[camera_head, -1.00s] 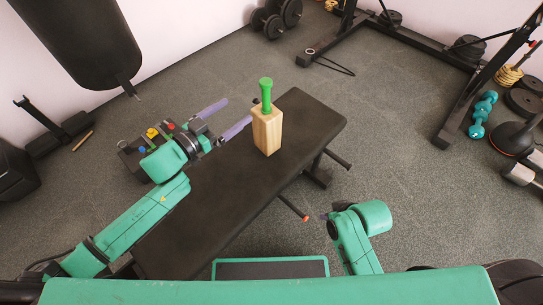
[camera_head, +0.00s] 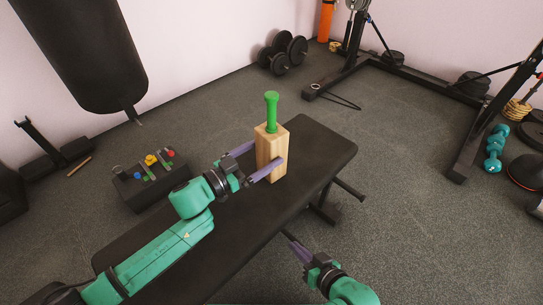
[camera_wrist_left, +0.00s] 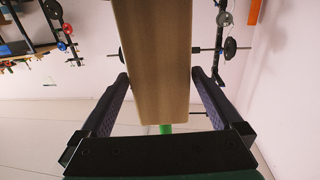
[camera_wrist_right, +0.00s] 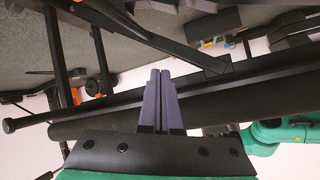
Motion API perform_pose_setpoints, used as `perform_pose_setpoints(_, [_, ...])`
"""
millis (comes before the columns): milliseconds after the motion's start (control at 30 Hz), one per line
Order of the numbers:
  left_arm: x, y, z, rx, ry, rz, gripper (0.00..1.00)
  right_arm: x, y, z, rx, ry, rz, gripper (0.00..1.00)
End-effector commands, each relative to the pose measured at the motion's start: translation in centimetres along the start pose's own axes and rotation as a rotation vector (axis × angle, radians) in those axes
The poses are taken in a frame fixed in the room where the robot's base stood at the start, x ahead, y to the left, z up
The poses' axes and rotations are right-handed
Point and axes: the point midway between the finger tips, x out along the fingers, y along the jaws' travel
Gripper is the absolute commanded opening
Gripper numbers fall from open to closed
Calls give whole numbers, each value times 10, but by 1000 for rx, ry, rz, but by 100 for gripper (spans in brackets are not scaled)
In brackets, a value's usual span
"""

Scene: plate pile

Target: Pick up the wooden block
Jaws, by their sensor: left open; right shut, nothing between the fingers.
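The wooden block (camera_head: 270,152) stands upright on the black bench, with a green handle-like piece (camera_head: 271,108) on its top. My left gripper (camera_head: 258,162) is open, with its purple fingers on either side of the block. In the left wrist view the block (camera_wrist_left: 155,60) fills the space between the fingers (camera_wrist_left: 160,90), with a visible gap on each side near the tips. My right gripper (camera_head: 292,245) is shut and empty at the bench's near right side. Its closed fingers also show in the right wrist view (camera_wrist_right: 160,95).
The black bench (camera_head: 320,150) runs diagonally through the middle. A dark box (camera_head: 150,185) with small coloured pieces stands left of it on the floor. Dumbbells (camera_head: 283,52), a rack (camera_head: 400,72) and a hanging black bag (camera_head: 85,50) are farther off.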

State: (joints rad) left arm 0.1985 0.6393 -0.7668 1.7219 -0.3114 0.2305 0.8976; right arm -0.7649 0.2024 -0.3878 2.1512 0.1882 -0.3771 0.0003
Motion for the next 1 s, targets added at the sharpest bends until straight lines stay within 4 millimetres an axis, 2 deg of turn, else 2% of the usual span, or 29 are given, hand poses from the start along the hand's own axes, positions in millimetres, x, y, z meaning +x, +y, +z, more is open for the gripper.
perform_pose_setpoints(33, [11, 0, 1, 4, 4, 1, 100, 4, -2, 6, 7, 25, -9, 0])
perform_pose_setpoints(133, [27, 0, 1, 1, 3, 0, 100, 5, -6, 8, 19, 74, -21, 0])
perform_pose_setpoints(367, [31, 0, 0, 0, -1, 0, 100, 5, -7, 6, 23, 90, -24, 0])
perform_pose_setpoints(467, [31, 0, 0, 0, -1, 0, 66, 5, -7, 6, 22, 90, -24, 0])
perform_pose_setpoints(500, [31, 0, 0, 0, -1, 0, 50, 5, -7, 6, 22, 90, -24, 0])
perform_pose_setpoints(633, [31, 0, 0, 0, 0, 0, 1, 5, -7, 6, 22, 89, -24, 0])
perform_pose_setpoints(1000, [31, 0, -8, 2, 4, 1, 0, 3, -6, 3, 17, 66, -18, 0])
